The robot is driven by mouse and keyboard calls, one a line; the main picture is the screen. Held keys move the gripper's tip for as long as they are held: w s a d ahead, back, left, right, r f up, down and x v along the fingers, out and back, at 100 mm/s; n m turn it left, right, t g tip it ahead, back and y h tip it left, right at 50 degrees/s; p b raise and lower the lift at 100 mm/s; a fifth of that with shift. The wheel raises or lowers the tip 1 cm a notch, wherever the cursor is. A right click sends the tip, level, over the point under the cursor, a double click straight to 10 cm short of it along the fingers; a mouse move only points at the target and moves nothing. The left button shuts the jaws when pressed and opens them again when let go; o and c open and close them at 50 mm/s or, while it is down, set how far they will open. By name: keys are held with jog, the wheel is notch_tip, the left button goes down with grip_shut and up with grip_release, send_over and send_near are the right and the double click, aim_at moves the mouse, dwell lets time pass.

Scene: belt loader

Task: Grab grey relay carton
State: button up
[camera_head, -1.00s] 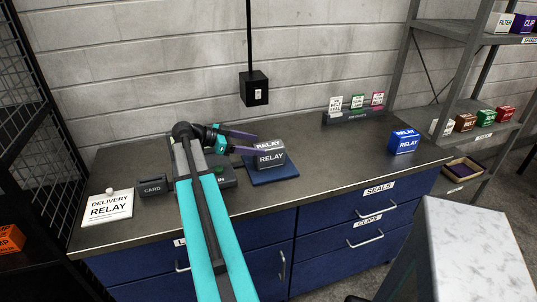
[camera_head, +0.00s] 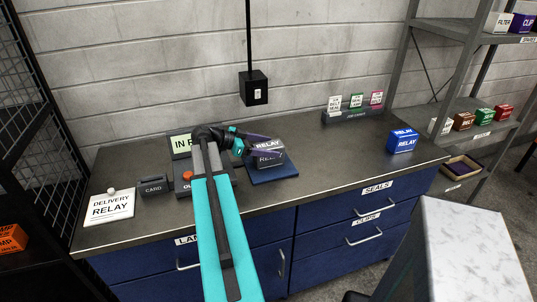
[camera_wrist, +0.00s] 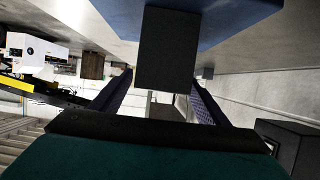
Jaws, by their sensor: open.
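The grey relay carton (camera_head: 271,159) stands on a blue mat (camera_head: 275,178) on the counter, partly hidden by a finger of my gripper (camera_head: 273,150). In the wrist view the carton (camera_wrist: 165,50) is a dark block between the two purple fingers of my gripper (camera_wrist: 161,82), with the mat (camera_wrist: 225,12) at the top edge. The fingers are open, one on each side of the carton. I cannot tell whether either finger touches it.
A blue relay carton (camera_head: 403,141) stands at the counter's right. A device with an orange button (camera_head: 187,176) and a card holder (camera_head: 153,185) are near my arm. A delivery sign (camera_head: 109,207) lies at the left. A label rack (camera_head: 353,115) stands at the back.

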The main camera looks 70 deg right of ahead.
aim_at(277, 143)
jog(key=p+x, duration=0.1)
jog(key=x, duration=0.1)
jog(key=shift+s+d, duration=0.25)
jog(key=shift+s, duration=0.1)
jog(key=shift+s+d+f+p, duration=0.3)
jog(key=shift+s+d+p, duration=0.05)
jog(key=shift+s+d, duration=0.15)
jog(key=shift+a, duration=0.1)
jog(key=c, duration=1.3)
jog(key=shift+r, duration=0.2)
jog(key=shift+r+b, duration=0.85)
jog(key=shift+r, duration=0.55)
jog(key=w+a+b, duration=0.1)
jog(key=a, duration=0.4)
jog(key=w+a+r+b, duration=0.1)
jog(key=a, duration=0.4)
jog(key=w+a+r+b, duration=0.1)
jog(key=w+a+b, duration=0.1)
jog(key=a, duration=0.3)
jog(key=shift+w+a, duration=0.1)
jog(key=shift+a, duration=0.1)
